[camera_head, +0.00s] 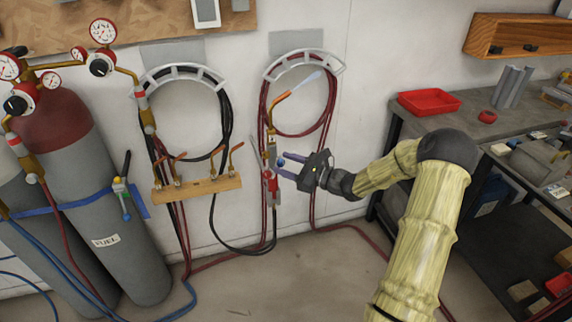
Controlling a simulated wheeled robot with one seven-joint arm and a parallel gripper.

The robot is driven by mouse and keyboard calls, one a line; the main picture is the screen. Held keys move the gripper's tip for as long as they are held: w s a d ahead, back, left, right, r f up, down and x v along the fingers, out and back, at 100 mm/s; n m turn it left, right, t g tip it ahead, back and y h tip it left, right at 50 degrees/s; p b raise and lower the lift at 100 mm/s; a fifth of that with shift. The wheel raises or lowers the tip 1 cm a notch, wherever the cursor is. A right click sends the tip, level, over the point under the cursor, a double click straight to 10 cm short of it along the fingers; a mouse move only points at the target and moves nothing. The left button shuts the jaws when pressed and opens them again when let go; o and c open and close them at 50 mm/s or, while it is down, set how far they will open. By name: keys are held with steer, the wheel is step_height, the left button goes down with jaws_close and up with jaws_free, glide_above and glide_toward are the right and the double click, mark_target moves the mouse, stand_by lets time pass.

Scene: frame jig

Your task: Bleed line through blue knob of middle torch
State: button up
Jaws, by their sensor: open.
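My gripper (282,165) is open, its fingers pointing left in front of the wall. Just left of its fingertips hangs a brass torch with a red lower part (269,183), below the right hose hanger. I cannot tell whether the fingers touch it. An orange and pale-blue piece (295,89) slants up above it.
Grey gas cylinders (125,245) with gauges (103,32) stand at left. Hoses loop over the hangers (300,60) and run along the floor (245,290). A workbench (425,125) with a red tray (429,102) stands at right, near my arm.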

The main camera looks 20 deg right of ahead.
steer(key=v, duration=1.7)
steer(key=shift+r, duration=0.1)
steer(key=m+b, duration=0.1)
steer(key=b, duration=0.1)
steer(key=m+b, duration=0.2)
steer(key=b, duration=0.1)
steer(key=shift+s+d, duration=0.2)
steer(key=shift+s, duration=0.15)
steer(key=shift+w+a+b, duration=0.1)
steer(key=shift+b, duration=0.2)
steer(key=x, duration=0.5)
steer(key=b+x, duration=0.1)
steer(key=x, duration=1.1)
steer(key=shift+w+f+b, duration=0.15)
steer(key=shift+f+b, duration=0.15)
